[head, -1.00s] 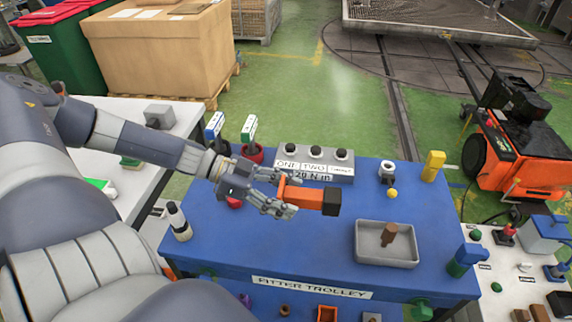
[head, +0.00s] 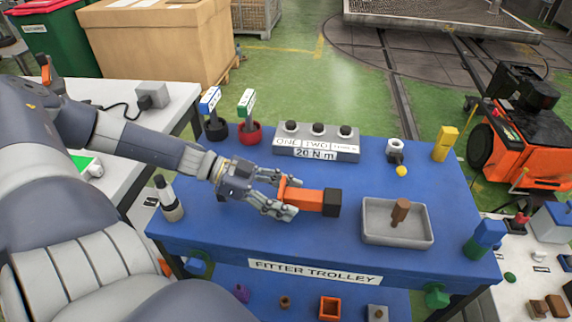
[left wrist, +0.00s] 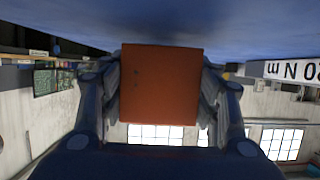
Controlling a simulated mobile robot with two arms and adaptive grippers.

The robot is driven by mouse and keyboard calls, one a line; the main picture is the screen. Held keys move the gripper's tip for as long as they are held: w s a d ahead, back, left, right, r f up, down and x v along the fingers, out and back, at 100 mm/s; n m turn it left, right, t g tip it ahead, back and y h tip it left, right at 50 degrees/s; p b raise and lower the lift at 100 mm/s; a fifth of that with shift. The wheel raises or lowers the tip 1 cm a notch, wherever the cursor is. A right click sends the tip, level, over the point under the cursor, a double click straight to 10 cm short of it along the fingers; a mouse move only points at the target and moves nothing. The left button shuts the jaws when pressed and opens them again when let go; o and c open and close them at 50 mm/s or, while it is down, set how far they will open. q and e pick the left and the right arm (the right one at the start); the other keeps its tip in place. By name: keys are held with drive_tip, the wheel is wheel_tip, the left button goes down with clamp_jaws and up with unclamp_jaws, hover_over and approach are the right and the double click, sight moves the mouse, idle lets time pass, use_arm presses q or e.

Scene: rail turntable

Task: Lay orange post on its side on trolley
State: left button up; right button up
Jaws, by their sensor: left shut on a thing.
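The orange post (head: 304,198) has a black block at its right end and is level, on its side, over the middle of the blue trolley top (head: 340,258). My left gripper (head: 284,200) is shut on the post, its fingers on either side. In the left wrist view the post's orange end face (left wrist: 160,85) fills the space between the fingers, with the blue surface close by. I cannot tell if the post touches the trolley. My right gripper is not in view.
A grey tray (head: 372,238) with a brown peg (head: 400,212) stands right of the post. Behind are a labelled grey box (head: 290,145) and two holders with signs. A yellow block (head: 445,144) stands at the back right. A dark-and-white bottle-like thing (head: 168,198) stands at the left edge.

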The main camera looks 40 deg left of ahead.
use_arm(q)
drive_tip(key=shift+f+b, duration=0.45)
idle(0.6)
drive_tip(key=o, duration=1.2)
drive_tip(key=shift+o, duration=0.2)
drive_tip(key=shift+f, duration=0.1)
drive_tip(key=v, duration=1.2)
